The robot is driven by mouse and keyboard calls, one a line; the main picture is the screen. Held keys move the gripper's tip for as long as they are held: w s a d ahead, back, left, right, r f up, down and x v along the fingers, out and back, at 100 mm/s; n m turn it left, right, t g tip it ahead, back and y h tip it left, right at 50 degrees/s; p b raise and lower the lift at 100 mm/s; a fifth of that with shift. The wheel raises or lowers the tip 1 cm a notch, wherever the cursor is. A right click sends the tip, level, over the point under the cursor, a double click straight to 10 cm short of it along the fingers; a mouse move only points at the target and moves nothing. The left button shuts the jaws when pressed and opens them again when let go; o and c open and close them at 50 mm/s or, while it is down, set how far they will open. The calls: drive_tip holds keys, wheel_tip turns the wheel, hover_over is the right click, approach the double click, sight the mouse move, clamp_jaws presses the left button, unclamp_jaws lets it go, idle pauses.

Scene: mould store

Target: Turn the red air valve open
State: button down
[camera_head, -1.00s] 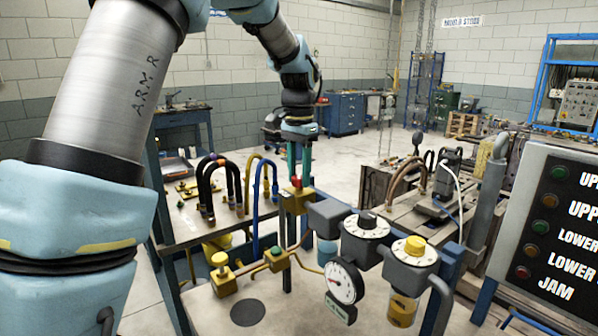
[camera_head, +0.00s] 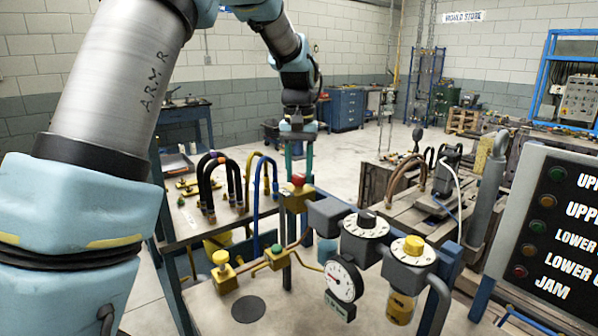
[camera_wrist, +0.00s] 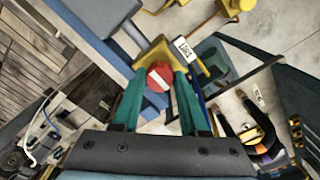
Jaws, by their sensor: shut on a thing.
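The red air valve (camera_head: 299,179) is a small red knob on a yellow block at the top of a post, behind the grey regulators. In the wrist view the red knob (camera_wrist: 160,76) carries a pale stripe across its face. My gripper (camera_head: 298,174) reaches down to it from above, with its two green fingers on either side of the knob. In the wrist view my gripper (camera_wrist: 161,83) has its fingertips closed against the knob's sides. The fingers partly hide the yellow body under it.
Grey regulators, one with a yellow cap (camera_head: 413,245), and a pressure gauge (camera_head: 343,282) stand close on the right. Looped hoses (camera_head: 207,190) rise on the left. Yellow and green valves (camera_head: 222,270) sit in front. An indicator panel (camera_head: 550,230) is at far right.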

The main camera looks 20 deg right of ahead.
sight(299, 175)
idle(0.4)
drive_tip(key=shift+c, duration=2.2)
unclamp_jaws()
wheel_tip(299, 175, up, 11)
drive_tip(key=b, duration=0.2)
drive_tip(key=shift+f, duration=0.15)
drive_tip(key=s+a+f+n+t, duration=0.1)
drive_tip(key=s+a+f+n, duration=0.1)
drive_tip(key=a+f, duration=0.8)
drive_tip(key=s+a+f+n, duration=0.1)
drive_tip(key=a+f, duration=0.5)
drive_tip(key=a, duration=0.8)
drive_tip(key=s+a+f+n, duration=0.1)
drive_tip(key=s+a+f, duration=0.4)
drive_tip(key=s+a, duration=0.2)
drive_tip(key=shift+s+n+t, duration=0.3)
drive_tip(key=shift+s, duration=0.3)
